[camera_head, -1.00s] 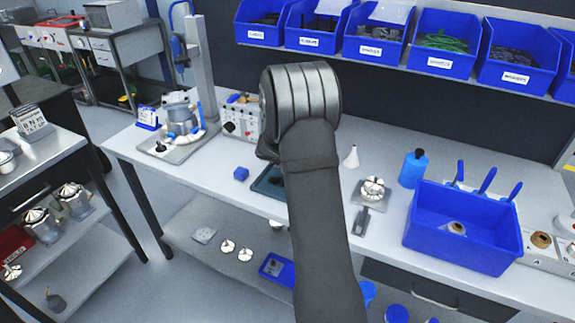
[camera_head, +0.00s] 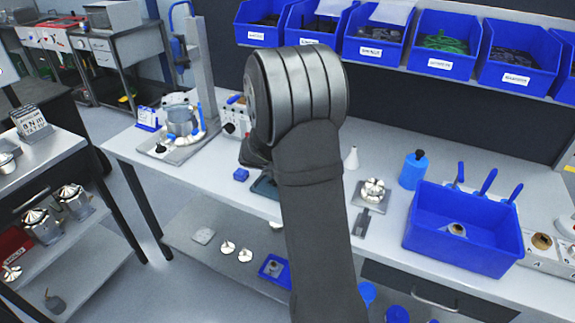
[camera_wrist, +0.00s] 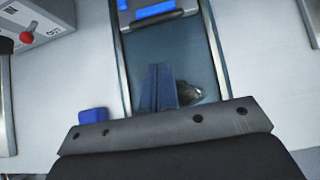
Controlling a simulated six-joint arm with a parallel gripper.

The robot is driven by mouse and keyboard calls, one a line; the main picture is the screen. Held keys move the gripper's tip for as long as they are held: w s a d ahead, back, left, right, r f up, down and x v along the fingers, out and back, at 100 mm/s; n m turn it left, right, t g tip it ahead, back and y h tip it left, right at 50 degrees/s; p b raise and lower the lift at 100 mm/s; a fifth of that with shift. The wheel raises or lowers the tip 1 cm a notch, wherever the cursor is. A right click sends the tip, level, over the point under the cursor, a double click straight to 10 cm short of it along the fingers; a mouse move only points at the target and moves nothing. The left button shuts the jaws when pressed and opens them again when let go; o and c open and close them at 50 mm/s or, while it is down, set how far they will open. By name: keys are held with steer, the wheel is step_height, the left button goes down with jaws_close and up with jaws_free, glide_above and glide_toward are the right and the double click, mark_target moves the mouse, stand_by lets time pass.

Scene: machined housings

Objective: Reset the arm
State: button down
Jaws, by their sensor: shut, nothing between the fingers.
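My arm (camera_head: 320,210) rises through the middle of the head view and bends over the workbench. It hides my gripper there. In the wrist view my gripper (camera_wrist: 159,68) shows as two dark blue fingers, pressed together and empty. The fingers are over a dark blue-grey tray (camera_wrist: 143,58) on the bench. A small dark shiny object (camera_wrist: 189,92) lies just right of the fingers, partly hidden. I cannot tell the height of the fingertips above the tray.
A blue block (camera_head: 241,174) lies left of the tray. A control box (camera_head: 236,119) and a fixture (camera_head: 182,122) stand behind it. To the right are a round metal part (camera_head: 373,190), a blue bottle (camera_head: 413,170) and a large blue bin (camera_head: 462,262). Blue bins (camera_head: 437,45) line the shelf.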

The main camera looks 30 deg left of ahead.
steer(key=v, duration=0.5)
steer(key=shift+w+f, duration=0.1)
steer(key=shift+f, duration=0.05)
steer(key=x, duration=0.8)
steer(key=shift+w+f, duration=0.25)
steer(key=shift+f, duration=0.1)
steer(key=w, duration=0.3)
steer(key=shift+w+f, duration=0.3)
steer(key=shift+w, duration=0.65)
steer(key=shift+r, duration=0.1)
